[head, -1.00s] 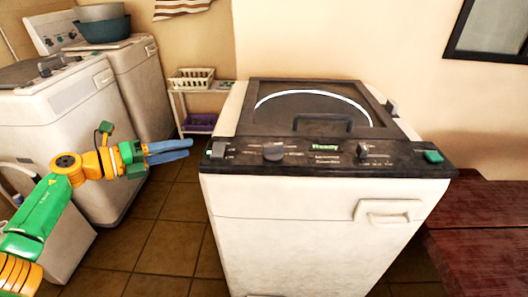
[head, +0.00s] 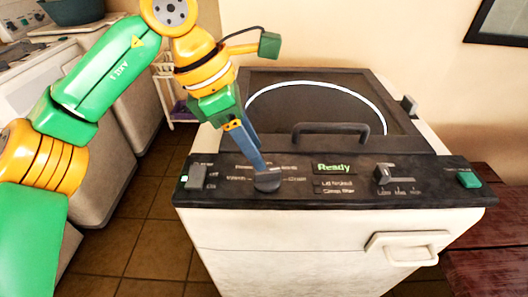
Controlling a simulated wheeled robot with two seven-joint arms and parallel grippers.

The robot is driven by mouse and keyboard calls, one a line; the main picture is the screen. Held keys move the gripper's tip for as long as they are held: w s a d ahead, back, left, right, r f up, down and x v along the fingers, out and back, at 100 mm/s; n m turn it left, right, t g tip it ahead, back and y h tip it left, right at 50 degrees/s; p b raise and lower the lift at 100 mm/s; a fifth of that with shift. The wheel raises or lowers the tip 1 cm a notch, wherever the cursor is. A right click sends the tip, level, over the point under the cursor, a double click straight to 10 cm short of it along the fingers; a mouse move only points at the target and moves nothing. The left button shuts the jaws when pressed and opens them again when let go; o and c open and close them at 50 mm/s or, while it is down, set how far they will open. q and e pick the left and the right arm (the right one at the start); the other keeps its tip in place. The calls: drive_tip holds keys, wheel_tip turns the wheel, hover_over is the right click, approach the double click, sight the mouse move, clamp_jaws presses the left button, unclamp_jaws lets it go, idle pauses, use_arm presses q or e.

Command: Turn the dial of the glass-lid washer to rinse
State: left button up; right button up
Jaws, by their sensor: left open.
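The glass-lid washer (head: 340,245) stands in front of me, its dark lid (head: 318,92) closed, with a white ring on it. Its dark front panel holds a round dial (head: 267,181), a lit display (head: 334,168) reading "Ready", a slider-like knob (head: 388,174) at right and a green button (head: 469,179) at the far right. My left gripper (head: 258,165) points down at the dial with its blue fingertips at or just above the knob. It is open; whether the fingers touch the dial I cannot tell. The fingers partly cover the labels around the dial. My right gripper is not in view.
A dark handle (head: 330,130) rises at the lid's front edge, right of my fingers. A switch (head: 197,176) sits left of the dial. Other washers stand at left behind my arm. A dark red wooden table (head: 485,245) is at right.

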sight(267, 172)
use_arm(q)
drive_tip(key=x, duration=0.2)
drive_tip(key=s+x, duration=0.1)
drive_tip(key=x, duration=0.1)
drive_tip(key=shift+w+d+f, duration=0.15)
drive_tip(key=shift+w+f, duration=0.1)
drive_tip(key=shift+w, duration=0.05)
drive_tip(key=shift+s, duration=0.1)
clamp_jaws()
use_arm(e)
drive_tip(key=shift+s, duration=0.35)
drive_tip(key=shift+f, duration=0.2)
